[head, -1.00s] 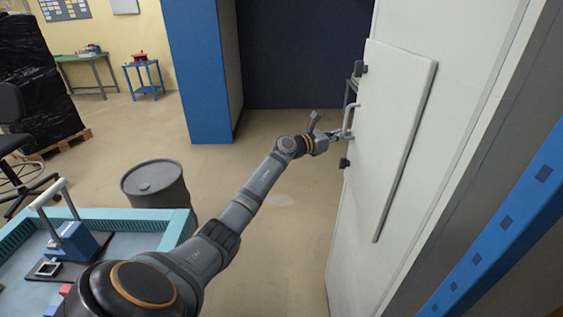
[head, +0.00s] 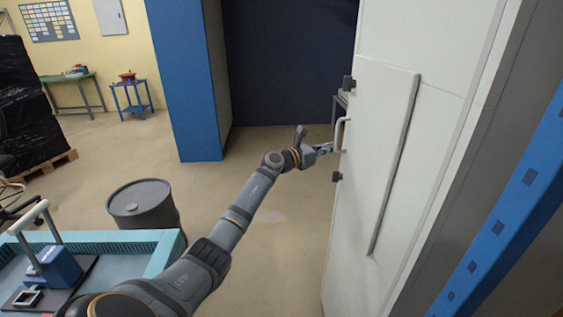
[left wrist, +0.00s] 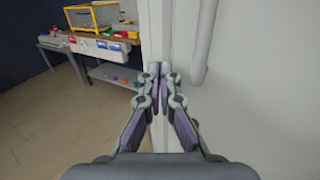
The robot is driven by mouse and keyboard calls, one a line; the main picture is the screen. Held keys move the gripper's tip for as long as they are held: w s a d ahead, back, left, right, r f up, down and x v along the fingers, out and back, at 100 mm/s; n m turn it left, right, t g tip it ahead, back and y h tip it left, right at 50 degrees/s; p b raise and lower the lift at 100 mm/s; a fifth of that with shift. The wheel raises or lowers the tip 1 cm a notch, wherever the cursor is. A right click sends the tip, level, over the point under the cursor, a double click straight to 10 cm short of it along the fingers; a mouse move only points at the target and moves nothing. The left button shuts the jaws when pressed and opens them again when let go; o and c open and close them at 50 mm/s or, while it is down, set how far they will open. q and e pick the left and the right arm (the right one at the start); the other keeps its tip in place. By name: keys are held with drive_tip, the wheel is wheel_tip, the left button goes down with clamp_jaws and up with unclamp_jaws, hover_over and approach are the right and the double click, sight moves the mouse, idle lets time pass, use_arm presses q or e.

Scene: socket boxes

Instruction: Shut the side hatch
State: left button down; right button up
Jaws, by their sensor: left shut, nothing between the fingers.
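The side hatch is a tall white panel (head: 385,145) on the white wall or cabinet side at the right in the head view. Its right edge shows thickness; I cannot tell how wide a gap lies behind it. A pale upright handle (head: 340,133) is near its left side, between two dark fittings. My left gripper (head: 331,148) is shut and empty, close beside the handle's lower end. In the left wrist view its fingertips (left wrist: 161,72) are in front of a white vertical edge, with the handle (left wrist: 199,45) to their right. Contact is unclear. My right gripper is out of view.
A dark drum (head: 142,208) stands on the floor left of my arm. A teal-rimmed bench (head: 165,250) is at lower left. A blue post (head: 500,225) runs along the right. The left wrist view shows a workbench (left wrist: 115,50) at back left. Middle floor is clear.

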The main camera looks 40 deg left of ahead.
use_arm(q)
drive_tip(key=s+a+b, duration=0.3)
drive_tip(key=s+a, duration=0.5)
drive_tip(key=a, duration=0.1)
